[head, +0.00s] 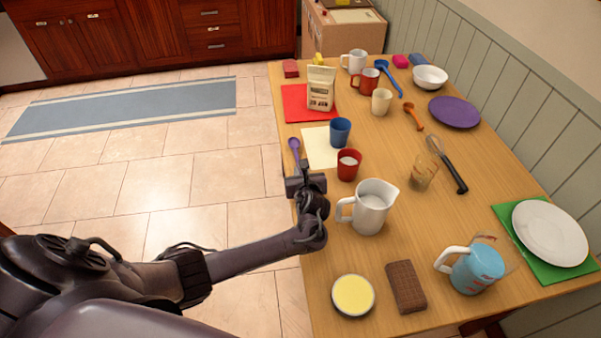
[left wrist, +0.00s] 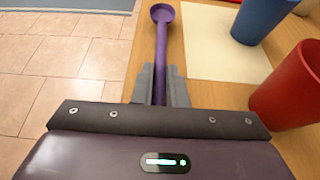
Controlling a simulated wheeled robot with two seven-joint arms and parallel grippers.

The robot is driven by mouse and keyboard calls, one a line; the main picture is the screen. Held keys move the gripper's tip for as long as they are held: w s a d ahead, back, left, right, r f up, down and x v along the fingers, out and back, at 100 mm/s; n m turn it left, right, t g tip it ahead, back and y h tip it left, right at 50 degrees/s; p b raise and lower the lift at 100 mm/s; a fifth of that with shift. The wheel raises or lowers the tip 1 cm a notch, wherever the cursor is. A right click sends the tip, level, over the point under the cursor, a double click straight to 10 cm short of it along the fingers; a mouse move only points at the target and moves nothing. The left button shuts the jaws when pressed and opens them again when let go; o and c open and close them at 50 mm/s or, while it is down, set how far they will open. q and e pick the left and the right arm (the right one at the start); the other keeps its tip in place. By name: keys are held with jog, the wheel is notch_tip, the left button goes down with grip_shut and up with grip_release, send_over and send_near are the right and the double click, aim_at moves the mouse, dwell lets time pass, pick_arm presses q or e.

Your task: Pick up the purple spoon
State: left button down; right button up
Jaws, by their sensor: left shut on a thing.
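The purple spoon (head: 295,147) is at the left edge of the wooden table (head: 320,262), beside the cream napkin. Its bowl points away from me. In the left wrist view the purple spoon (left wrist: 161,40) runs straight out ahead, its handle between the two fingers. My left gripper (head: 300,172) is shut on the handle; it also shows in the left wrist view (left wrist: 160,88). I cannot tell whether the spoon touches the table. The near end of the handle is hidden by the gripper. My right gripper is not in view.
A red cup (head: 348,165) and a white pitcher (head: 370,207) stand close to the right of my left gripper. A blue cup (head: 340,132) stands on the cream napkin (head: 316,150). Open tiled floor (head: 235,200) lies left of the table.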

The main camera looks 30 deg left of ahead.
pick_arm(q)
notch_tip(320, 180, up, 19)
jog(key=p, duration=0.3)
jog(key=d+r+m+t+h, duration=0.2)
jog(key=d+r+m+h, duration=0.3)
jog(key=d+r, duration=0.45)
jog(key=s+d+r+m+h, duration=0.1)
jog(key=s+r+m+h, duration=0.1)
jog(key=s+r, duration=0.7)
jog(key=shift+d+r+t+h, duration=0.15)
jog(key=shift+d+t+h, duration=0.15)
jog(key=shift+t+h, duration=0.15)
